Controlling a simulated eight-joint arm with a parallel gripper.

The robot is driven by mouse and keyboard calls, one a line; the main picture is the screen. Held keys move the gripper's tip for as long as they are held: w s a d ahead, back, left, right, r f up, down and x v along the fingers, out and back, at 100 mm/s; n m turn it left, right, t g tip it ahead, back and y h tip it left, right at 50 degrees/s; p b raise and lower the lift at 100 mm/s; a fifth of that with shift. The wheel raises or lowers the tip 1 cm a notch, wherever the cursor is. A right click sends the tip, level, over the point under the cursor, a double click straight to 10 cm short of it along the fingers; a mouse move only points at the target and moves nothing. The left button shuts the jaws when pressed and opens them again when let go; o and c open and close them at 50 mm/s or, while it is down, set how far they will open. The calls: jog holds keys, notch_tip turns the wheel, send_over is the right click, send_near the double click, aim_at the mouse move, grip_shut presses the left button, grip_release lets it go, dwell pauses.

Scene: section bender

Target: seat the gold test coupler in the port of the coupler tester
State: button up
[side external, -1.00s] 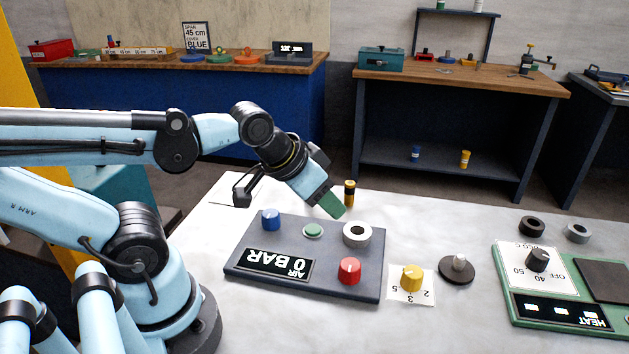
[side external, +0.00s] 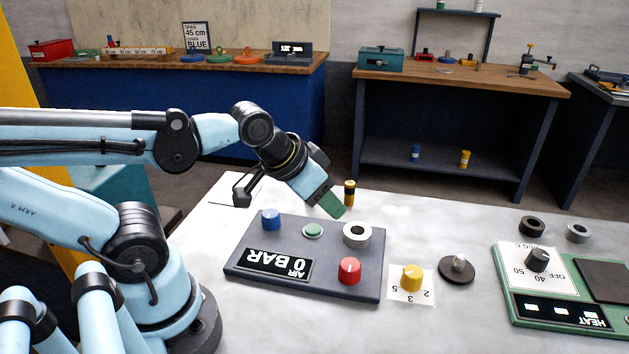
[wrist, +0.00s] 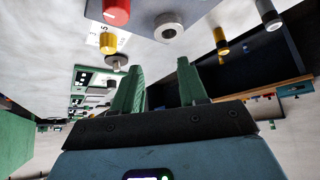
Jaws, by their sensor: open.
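The gold test coupler, a small upright cylinder with gold and black bands (side external: 349,194), stands on the pale table behind the coupler tester (side external: 372,288). It also shows in the wrist view (wrist: 221,40), right of my fingers. The tester is a dark slab with a display reading "AIR 0 BAR". Its port looks like the grey ring with a dark hole (side external: 356,234), also in the wrist view (wrist: 168,27). My gripper (side external: 336,208) has green fingers above the tester's back edge, just left of the coupler. In the wrist view the fingers (wrist: 160,65) are apart with nothing between them.
The tester carries a blue knob (side external: 270,219), a green button (side external: 313,230) and a red knob (side external: 349,270). A yellow knob (side external: 412,276) sits to its right. A second, grey cylinder (wrist: 268,15) shows in the wrist view. Table right of the coupler is clear.

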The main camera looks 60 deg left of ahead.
jog(key=shift+o, duration=1.4)
